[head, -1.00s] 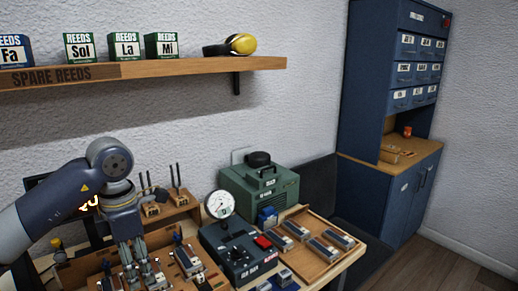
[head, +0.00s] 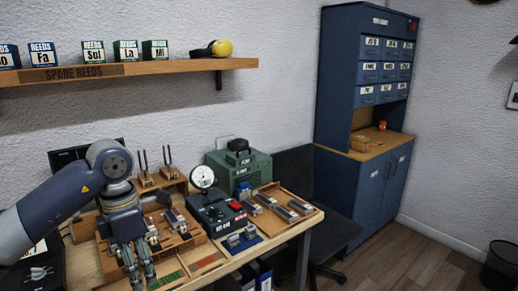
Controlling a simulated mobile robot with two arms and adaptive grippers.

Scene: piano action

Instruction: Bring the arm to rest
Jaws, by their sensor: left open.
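My left arm comes in from the left over the workbench. My left gripper (head: 141,274) points down above the near left part of the bench, its fingers apart, and I see nothing held between them. A wooden work tray (head: 196,239) with small metal and wood parts lies behind and beside the gripper. I cannot tell whether the fingertips touch anything below. My right gripper is not in view.
A pressure gauge (head: 202,177) rises by a dark control box (head: 217,210). A green machine (head: 240,168) stands behind it. A wooden tray (head: 312,213) of metal blocks lies to the right. A shelf (head: 160,68) hangs above. A blue cabinet (head: 368,120) stands at the right.

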